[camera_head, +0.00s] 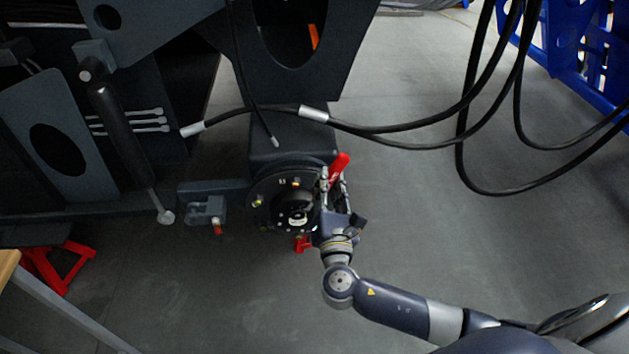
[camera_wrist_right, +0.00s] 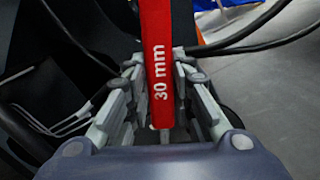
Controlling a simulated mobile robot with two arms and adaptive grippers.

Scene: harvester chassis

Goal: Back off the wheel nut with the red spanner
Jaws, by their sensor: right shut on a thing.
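The red spanner (camera_head: 340,166) is in my right gripper (camera_head: 338,186), beside the wheel hub. In the right wrist view the spanner (camera_wrist_right: 161,62) is marked "30 mm" and stands between the two fingers of the right gripper (camera_wrist_right: 160,95), which is shut on it. The round dark wheel hub (camera_head: 268,206) has several nuts or studs around a central boss. The gripper overlaps the hub's right edge in the head view. Whether the spanner's head sits on a nut is hidden. My left gripper is not in view.
Black hoses (camera_head: 400,128) hang across the upper right, above the floor. The dark chassis (camera_head: 215,192) fills the upper left. A red stand (camera_head: 62,266) is on the floor at left. A blue frame (camera_head: 567,45) stands at the upper right. Grey floor (camera_head: 215,290) is clear below the hub.

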